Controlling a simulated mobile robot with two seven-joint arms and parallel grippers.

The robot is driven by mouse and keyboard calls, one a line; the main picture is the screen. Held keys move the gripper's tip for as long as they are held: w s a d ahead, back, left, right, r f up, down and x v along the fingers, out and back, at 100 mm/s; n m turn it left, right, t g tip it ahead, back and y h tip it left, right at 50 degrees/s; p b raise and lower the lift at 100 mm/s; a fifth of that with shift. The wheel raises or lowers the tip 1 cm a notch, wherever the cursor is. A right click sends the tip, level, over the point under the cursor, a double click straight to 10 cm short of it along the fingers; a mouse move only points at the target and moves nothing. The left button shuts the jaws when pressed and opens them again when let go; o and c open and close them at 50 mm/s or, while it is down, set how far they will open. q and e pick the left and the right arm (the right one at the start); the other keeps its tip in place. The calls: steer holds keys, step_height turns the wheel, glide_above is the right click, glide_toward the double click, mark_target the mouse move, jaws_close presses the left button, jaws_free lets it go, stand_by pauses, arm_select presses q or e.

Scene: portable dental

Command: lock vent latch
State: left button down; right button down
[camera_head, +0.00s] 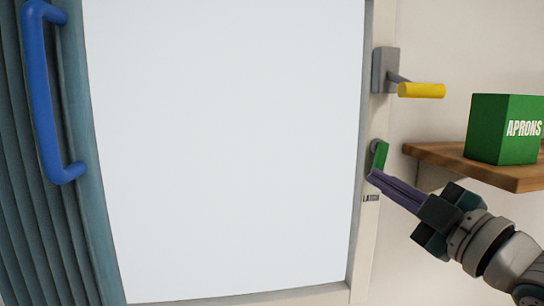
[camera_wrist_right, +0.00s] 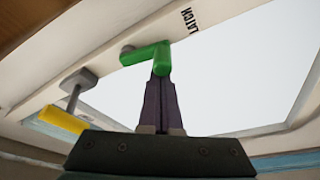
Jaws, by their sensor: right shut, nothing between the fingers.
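The green vent latch (camera_head: 380,155) is on the right side of the window frame, above a "LATCH" label (camera_head: 371,198). In the right wrist view the green latch (camera_wrist_right: 148,54) has a bent shape, with one end down at my fingertips. My right gripper (camera_head: 372,176) is shut and empty, its purple fingers at the latch's lower end. In the right wrist view the fingertips (camera_wrist_right: 160,74) meet or nearly meet the latch; I cannot tell if they press on it. My left gripper is not in view.
A yellow-handled crank (camera_head: 421,90) sticks out above the latch. A wooden shelf (camera_head: 440,155) with a green "APRONS" box (camera_head: 490,128) is to the right, close to my right arm. A blue handle (camera_head: 40,90) is at far left. The pale window panel (camera_head: 230,130) is clear.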

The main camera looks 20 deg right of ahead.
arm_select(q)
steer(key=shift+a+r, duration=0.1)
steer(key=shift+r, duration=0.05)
arm_select(e)
steer(key=shift+s+d+f+n+g+y, duration=0.1)
steer(key=shift+d+n+g+y, duration=0.05)
steer(key=shift+n, duration=0.4)
steer(key=shift+d+f+n+g+y, duration=0.1)
steer(key=shift+d+n+g+y, duration=0.05)
steer(key=shift+n, duration=0.4)
